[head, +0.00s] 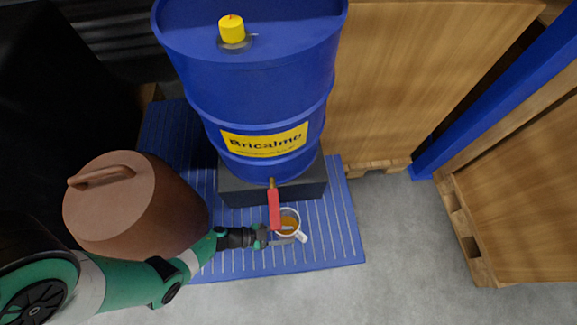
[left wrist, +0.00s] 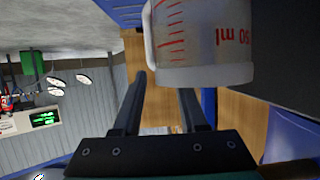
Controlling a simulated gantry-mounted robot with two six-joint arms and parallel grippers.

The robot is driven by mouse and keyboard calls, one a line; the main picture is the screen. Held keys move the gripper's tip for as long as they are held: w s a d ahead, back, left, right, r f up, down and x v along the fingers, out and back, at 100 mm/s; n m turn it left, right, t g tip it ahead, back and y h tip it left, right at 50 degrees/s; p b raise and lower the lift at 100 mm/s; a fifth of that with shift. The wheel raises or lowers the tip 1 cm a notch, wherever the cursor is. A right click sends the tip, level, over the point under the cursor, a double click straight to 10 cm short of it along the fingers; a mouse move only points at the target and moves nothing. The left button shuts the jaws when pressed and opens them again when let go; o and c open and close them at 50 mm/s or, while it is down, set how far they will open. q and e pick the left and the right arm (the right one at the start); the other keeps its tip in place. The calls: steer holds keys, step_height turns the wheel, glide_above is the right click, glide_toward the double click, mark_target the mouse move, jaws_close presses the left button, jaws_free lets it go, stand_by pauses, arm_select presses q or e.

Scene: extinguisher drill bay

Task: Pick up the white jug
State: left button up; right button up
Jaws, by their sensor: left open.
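The white jug (head: 288,214) stands on the blue slatted platform below the drum's red tap lever (head: 274,209), with amber liquid inside. Its handle points to the lower right in the head view. In the left wrist view the jug (left wrist: 205,45) shows red measuring marks, with its handle at its left side. My left gripper (head: 277,238) is open, low at the jug's near left side. In the left wrist view its two fingers (left wrist: 163,85) reach toward the jug, which is not clamped; whether they touch it I cannot tell. My right gripper is out of view.
A large blue drum (head: 258,85) with a yellow cap stands on a dark block (head: 240,192) behind the jug. A brown lidded container (head: 130,205) stands left, close to my left arm. Wooden crates (head: 520,210) stand right. The grey floor (head: 400,245) at front right is clear.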

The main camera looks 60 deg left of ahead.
arm_select(q)
jaws_close()
stand_by(1.4)
